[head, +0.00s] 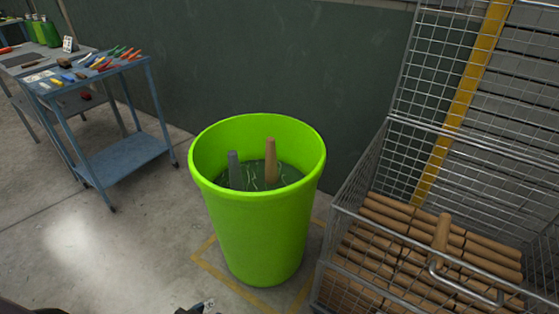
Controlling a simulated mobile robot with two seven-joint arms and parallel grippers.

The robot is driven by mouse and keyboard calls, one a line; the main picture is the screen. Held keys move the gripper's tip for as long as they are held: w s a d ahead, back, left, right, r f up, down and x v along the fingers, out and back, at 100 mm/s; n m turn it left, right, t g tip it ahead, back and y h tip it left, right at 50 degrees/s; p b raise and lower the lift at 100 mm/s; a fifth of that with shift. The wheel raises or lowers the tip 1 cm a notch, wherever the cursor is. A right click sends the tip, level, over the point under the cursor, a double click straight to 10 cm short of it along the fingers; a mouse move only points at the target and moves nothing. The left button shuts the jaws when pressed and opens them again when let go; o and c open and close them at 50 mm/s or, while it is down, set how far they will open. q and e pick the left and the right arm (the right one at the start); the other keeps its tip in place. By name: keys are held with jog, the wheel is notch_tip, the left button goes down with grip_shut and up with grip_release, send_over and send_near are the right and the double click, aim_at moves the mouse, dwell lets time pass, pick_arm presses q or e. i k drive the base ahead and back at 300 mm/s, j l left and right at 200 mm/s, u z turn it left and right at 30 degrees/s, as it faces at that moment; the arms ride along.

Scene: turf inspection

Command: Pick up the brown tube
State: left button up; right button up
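A brown tube (270,161) stands nearly upright in the bright green bin (262,236), its top just below the back rim and its lower end in the dark, green-flecked contents. A grey tube (234,168) stands to its left in the same bin. Many brown tubes (385,239) lie in rows in the wire cage at the right, and another brown piece (441,232) stands up among them. A small dark part, probably of my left gripper (197,307), shows at the bottom edge, well below the bin; its fingers are not clear. My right gripper is not in view.
The wire cage (345,212) has a raised mesh back and a front rail close to the bin's right side. A blue cart (123,159) with hand tools stands at the left. A dark green wall (230,60) is behind. The floor left of the bin is clear.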

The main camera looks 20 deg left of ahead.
aim_at(271, 174)
jog(key=i+j+z, duration=0.15)
jog(key=j, duration=0.4)
jog(key=j+z, duration=0.15)
jog(key=j, duration=0.4)
jog(key=i+j+z, duration=0.1)
jog(key=j, duration=0.5)
jog(key=i+j, duration=0.1)
jog(key=j, duration=0.75)
jog(key=i+j+z, duration=0.1)
jog(key=j, duration=1.6)
